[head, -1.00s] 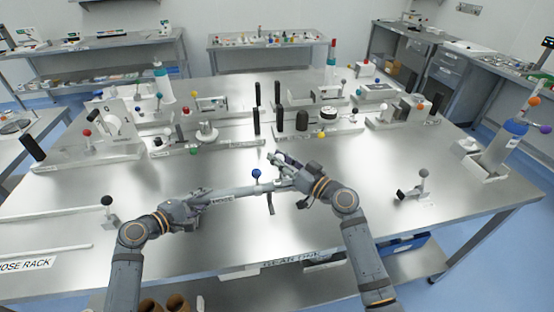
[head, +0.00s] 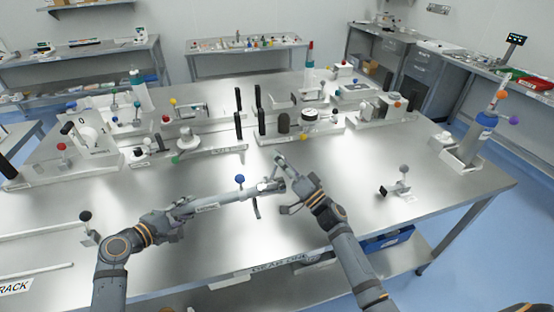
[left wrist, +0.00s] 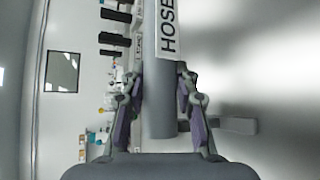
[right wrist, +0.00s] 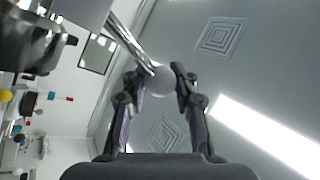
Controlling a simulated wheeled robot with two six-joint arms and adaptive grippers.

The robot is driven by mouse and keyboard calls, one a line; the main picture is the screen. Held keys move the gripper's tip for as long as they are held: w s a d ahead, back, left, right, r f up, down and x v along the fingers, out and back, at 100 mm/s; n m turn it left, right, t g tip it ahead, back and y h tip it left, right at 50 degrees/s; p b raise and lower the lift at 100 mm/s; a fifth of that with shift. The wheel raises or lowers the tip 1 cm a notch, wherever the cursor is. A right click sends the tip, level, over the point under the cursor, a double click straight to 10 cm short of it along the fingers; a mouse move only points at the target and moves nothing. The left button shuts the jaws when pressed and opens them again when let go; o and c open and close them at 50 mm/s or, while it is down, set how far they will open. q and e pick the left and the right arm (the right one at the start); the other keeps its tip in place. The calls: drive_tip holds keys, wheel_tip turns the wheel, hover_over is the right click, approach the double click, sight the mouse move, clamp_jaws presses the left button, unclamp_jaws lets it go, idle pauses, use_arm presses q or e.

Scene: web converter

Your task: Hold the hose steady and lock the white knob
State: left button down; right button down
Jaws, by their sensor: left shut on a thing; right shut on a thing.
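The hose (head: 225,198) is a pale grey tube with a black-lettered label, lying roughly level above the front of the table. My left gripper (head: 182,209) is shut on its left part; in the left wrist view the hose (left wrist: 158,105) runs between the fingers. The white knob (right wrist: 160,80) is a small ball on the end of a shiny metal rod (right wrist: 132,42). My right gripper (right wrist: 160,75) is shut on this knob, just beyond the hose's right end. In the head view my right gripper (head: 284,168) largely hides the knob.
A blue ball knob (head: 239,180) stands just behind the hose. A small grey-knobbed fixture (head: 397,187) stands to the right and a black-knobbed one (head: 87,220) to the left. Several fixtures with upright black handles (head: 260,121) fill the table's rear. The front right is mostly clear.

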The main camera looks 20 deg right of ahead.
use_arm(q)
drive_tip(key=shift+s+a+f, duration=0.1)
drive_tip(key=shift+s+f, duration=0.05)
drive_tip(key=shift+f, duration=0.5)
use_arm(e)
drive_tip(key=shift+d, duration=0.15)
drive_tip(key=c, duration=1)
unclamp_jaws()
drive_tip(key=shift+f, duration=0.1)
drive_tip(key=shift+s, duration=0.1)
drive_tip(key=v, duration=1.2)
drive_tip(key=shift+s, duration=0.1)
use_arm(q)
drive_tip(key=shift+r+p, duration=0.35)
drive_tip(key=shift+p, duration=0.1)
use_arm(e)
drive_tip(key=shift+r, duration=0.45)
